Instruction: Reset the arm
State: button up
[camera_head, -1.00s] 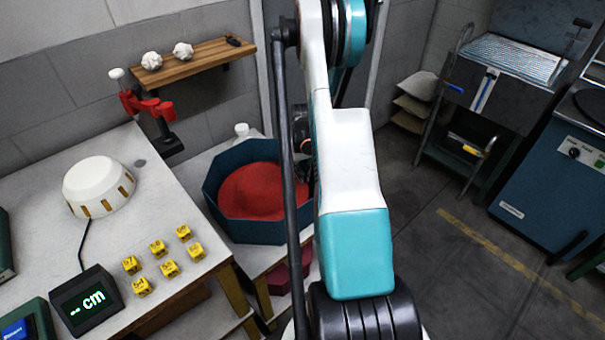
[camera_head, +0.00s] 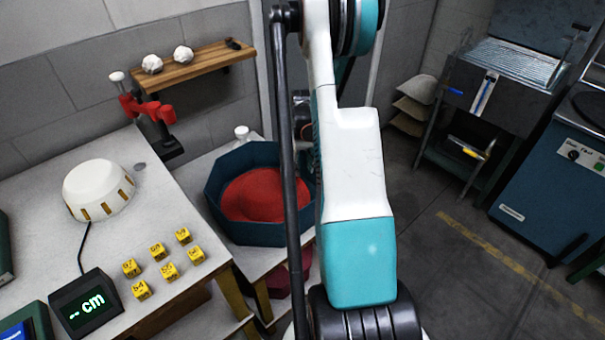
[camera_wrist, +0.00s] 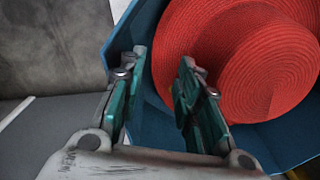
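My arm (camera_head: 352,180) stands upright across the middle of the head view and hides part of the room behind it. My gripper (camera_wrist: 160,75) shows in the wrist view with its two fingers apart and nothing between them. The fingers are in front of the rim of a blue many-sided tub (camera_head: 225,215), which also shows in the wrist view (camera_wrist: 150,105). A red woven hat (camera_head: 262,195) lies in the tub; in the wrist view the hat (camera_wrist: 265,70) is just right of the fingers. I cannot tell whether the right finger touches it.
A white table (camera_head: 165,205) on the left holds a white dome device (camera_head: 98,188), several yellow cubes (camera_head: 157,251) and a cm display (camera_head: 86,303). A wooden shelf (camera_head: 200,65) hangs behind. Blue machines (camera_head: 548,205) stand right. The floor (camera_head: 450,285) between is clear.

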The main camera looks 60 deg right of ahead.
notch_tip(320, 180, up, 6)
jog(key=shift+r, duration=0.2)
jog(key=shift+r, duration=0.1)
